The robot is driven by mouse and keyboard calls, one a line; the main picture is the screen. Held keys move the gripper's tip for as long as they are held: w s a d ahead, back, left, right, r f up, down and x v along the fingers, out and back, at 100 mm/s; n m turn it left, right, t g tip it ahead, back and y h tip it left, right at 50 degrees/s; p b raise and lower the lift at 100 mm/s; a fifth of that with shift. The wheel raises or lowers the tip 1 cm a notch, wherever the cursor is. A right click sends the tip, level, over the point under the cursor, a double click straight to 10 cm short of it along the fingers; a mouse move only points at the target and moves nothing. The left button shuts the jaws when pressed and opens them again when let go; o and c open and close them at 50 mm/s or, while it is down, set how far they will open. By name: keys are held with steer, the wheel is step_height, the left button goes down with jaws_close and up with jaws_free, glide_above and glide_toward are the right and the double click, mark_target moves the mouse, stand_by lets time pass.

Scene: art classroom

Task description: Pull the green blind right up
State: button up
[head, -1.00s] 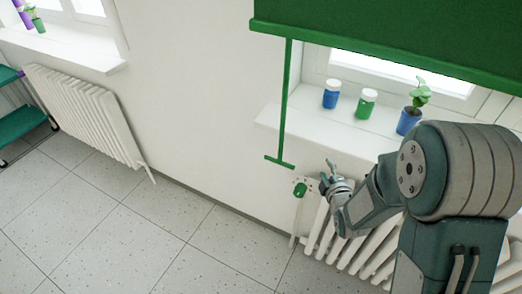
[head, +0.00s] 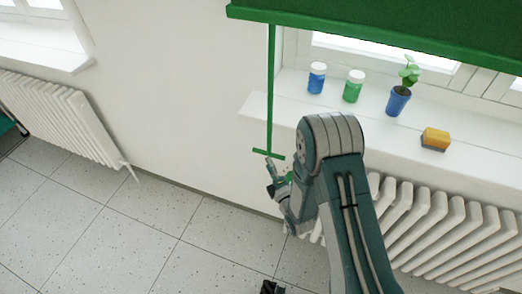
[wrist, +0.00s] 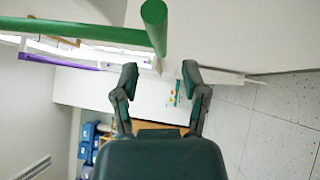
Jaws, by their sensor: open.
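The green blind (head: 400,25) hangs partway over the right window, with light showing below its bottom bar. A thin green pull rod (head: 271,90) hangs from the blind's left end and finishes in a short crossbar (head: 268,154). My gripper (head: 278,172) is just below the crossbar in the head view. In the wrist view my gripper (wrist: 160,68) is open and empty. There the crossbar (wrist: 155,35) shows nearly end-on, above the gap between the fingers, and the rod (wrist: 80,31) runs off to the left. I cannot tell whether a finger touches the handle.
The white sill (head: 330,110) holds a blue jar (head: 316,78), a green jar (head: 353,86), a potted plant (head: 398,100) and a yellow sponge (head: 435,139). A radiator (head: 440,225) stands below, behind my arm. Another radiator (head: 65,125) is at left.

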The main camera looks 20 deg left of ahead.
mark_target(259, 151)
steer(key=x, duration=0.4)
steer(key=a+x, duration=0.1)
steer(key=x, duration=0.1)
steer(key=shift+s+a+f, duration=0.1)
steer(key=shift+a+f, duration=0.05)
steer(key=shift+a, duration=0.1)
steer(key=shift+d, duration=0.5)
steer(key=shift+a, duration=0.1)
jaws_close()
steer(key=shift+a, duration=0.15)
